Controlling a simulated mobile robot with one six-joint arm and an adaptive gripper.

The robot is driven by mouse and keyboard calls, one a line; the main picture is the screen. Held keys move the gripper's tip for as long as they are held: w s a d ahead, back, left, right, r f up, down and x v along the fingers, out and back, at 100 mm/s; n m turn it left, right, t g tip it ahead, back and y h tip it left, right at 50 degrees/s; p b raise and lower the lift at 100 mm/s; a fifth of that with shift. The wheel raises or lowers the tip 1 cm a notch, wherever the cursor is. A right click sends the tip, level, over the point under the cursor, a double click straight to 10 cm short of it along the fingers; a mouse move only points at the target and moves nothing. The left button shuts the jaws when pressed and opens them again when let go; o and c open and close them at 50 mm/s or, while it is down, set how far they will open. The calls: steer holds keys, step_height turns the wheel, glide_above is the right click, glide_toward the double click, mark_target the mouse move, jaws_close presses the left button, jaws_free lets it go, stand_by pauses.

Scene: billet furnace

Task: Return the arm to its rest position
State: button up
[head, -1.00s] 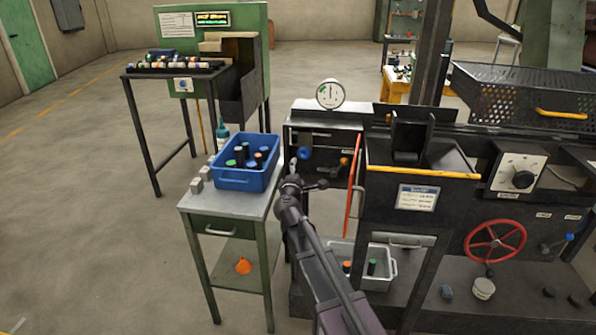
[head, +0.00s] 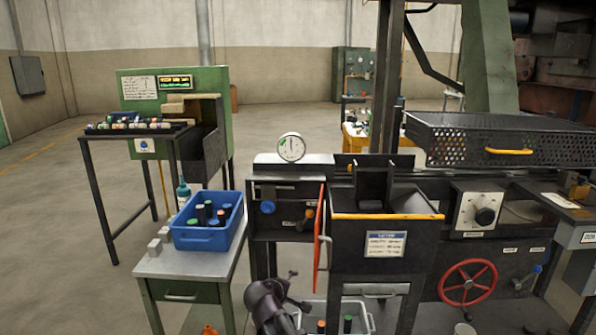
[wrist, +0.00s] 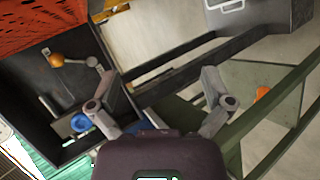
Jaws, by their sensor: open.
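My gripper (head: 292,290) shows at the bottom middle of the head view, low in front of the black furnace cabinet and right of the small green side table (head: 190,263). In the wrist view my gripper (wrist: 155,75) has its two fingers spread wide with nothing between them. Behind the left finger is a dark panel with an orange knob (wrist: 56,60) and a blue knob (wrist: 81,123). Most of my arm is cut off by the lower edge of the head view.
A blue bin (head: 207,238) with several capped cylinders stands on the side table. The red door (head: 319,235) sticks out close to my gripper. A pale tray (head: 362,315) with cylinders sits low beside it. Open floor lies at the left.

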steer(key=s+d+f+m+g+y+p, duration=0.25)
steer(key=s+d+m+g, duration=0.3)
steer(key=s+d, duration=0.4)
steer(key=s+d+f+m+g+y+p, duration=0.25)
steer(key=s+d+m+g, duration=0.3)
steer(key=s+d, duration=0.4)
step_height(320, 180, up, 18)
steer(key=p, duration=1.7)
steer(key=shift+w+d+f+m, duration=0.15)
steer(key=shift+w+d+m, duration=0.05)
steer(key=shift+w+m, duration=0.2)
